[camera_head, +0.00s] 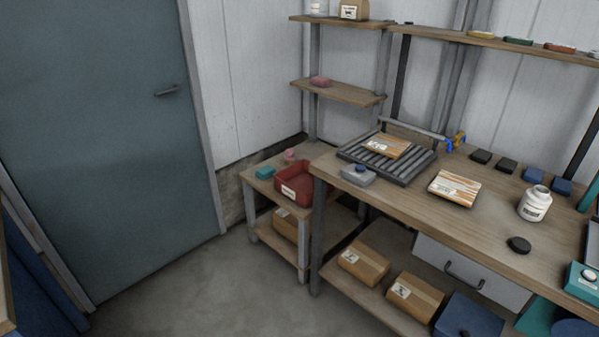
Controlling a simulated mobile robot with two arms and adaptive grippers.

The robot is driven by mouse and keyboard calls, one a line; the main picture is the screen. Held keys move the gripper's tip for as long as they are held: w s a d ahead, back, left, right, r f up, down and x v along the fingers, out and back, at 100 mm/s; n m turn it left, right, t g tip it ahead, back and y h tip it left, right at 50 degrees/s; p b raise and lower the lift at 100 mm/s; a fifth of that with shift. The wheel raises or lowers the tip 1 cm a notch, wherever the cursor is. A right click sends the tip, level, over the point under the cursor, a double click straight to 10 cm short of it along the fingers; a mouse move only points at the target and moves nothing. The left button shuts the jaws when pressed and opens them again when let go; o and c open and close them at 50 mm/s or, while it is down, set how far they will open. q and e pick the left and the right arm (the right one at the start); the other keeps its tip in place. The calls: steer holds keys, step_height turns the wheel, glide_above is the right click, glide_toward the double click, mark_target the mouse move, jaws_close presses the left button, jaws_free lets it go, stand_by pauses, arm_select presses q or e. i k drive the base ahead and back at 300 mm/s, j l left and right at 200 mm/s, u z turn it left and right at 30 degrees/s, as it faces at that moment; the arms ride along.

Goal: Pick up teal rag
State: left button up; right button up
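Neither of my grippers is in view.
The workbench (400,200) stands right of the side table, with a roller rack (410,168), a white jar (535,203) and several small blocks. Cardboard boxes (364,262) sit on its lower shelf. The grey floor (200,290) before the side table is clear. A closed door (100,140) is at left.

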mark_target(267, 171)
steer(key=i+j+z, duration=0.5)
steer(key=z, duration=0.15)
steer(key=i+j+z, duration=0.15)
steer(key=j+z, duration=0.2)
steer(key=j, duration=0.15)
